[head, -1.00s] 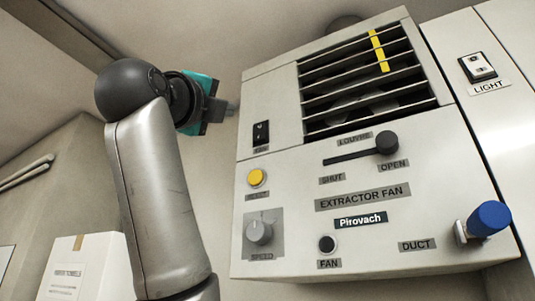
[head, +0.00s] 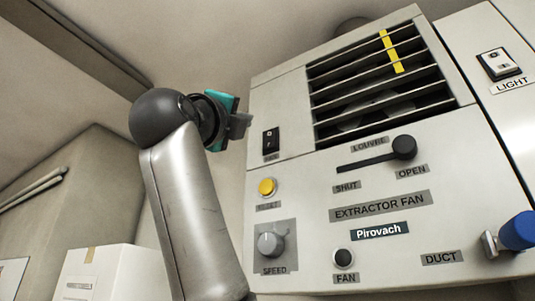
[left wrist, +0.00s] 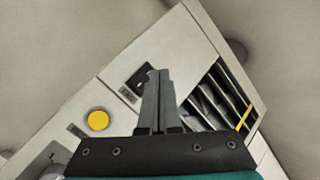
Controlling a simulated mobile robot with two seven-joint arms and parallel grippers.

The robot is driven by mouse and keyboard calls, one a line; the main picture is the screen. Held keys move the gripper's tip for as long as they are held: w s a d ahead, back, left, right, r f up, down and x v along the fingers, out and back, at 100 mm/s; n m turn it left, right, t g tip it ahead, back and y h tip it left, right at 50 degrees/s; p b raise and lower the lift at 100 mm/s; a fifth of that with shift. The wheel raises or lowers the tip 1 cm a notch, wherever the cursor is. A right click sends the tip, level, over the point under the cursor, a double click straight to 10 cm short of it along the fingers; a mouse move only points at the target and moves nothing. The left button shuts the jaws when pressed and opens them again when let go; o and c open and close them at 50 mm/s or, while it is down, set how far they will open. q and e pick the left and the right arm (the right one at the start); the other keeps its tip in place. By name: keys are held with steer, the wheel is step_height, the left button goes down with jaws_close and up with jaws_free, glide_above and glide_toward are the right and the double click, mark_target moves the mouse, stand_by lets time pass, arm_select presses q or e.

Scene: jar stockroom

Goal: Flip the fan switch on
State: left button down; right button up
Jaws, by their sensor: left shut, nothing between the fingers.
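The extractor fan panel (head: 300,210) is a pale wall box. A black rocker switch (head: 270,141) sits near its upper left edge, above a small label that is hard to read. My left gripper (head: 246,122) is shut and empty, just left of and slightly above the rocker. In the left wrist view, the shut fingertips (left wrist: 159,72) overlap the right side of the rocker (left wrist: 138,78), hiding part of it. I cannot tell whether they touch it. A round black fitting (head: 343,259) labelled FAN sits low on the panel. My right gripper is not in view.
A yellow button (head: 267,187) and a grey speed knob (head: 269,242) lie below the rocker. The slatted louvre (head: 375,90) and its black lever (head: 403,148) are to the right. A blue duct handle (head: 518,230) juts out, and a light switch (head: 498,65) is farther right.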

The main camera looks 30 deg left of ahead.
mark_target(268, 139)
arm_select(q)
steer(key=w, duration=0.3)
steer(key=w+p, duration=0.1)
steer(key=w, duration=0.1)
steer(key=shift+d+f, duration=0.15)
steer(key=shift+f, duration=0.15)
stand_by(1.8)
steer(key=shift+w+f, duration=0.1)
steer(key=shift+w, duration=0.3)
steer(key=shift+w+d, duration=0.1)
steer(key=shift+w, duration=0.25)
stand_by(0.6)
steer(key=shift+s, duration=0.85)
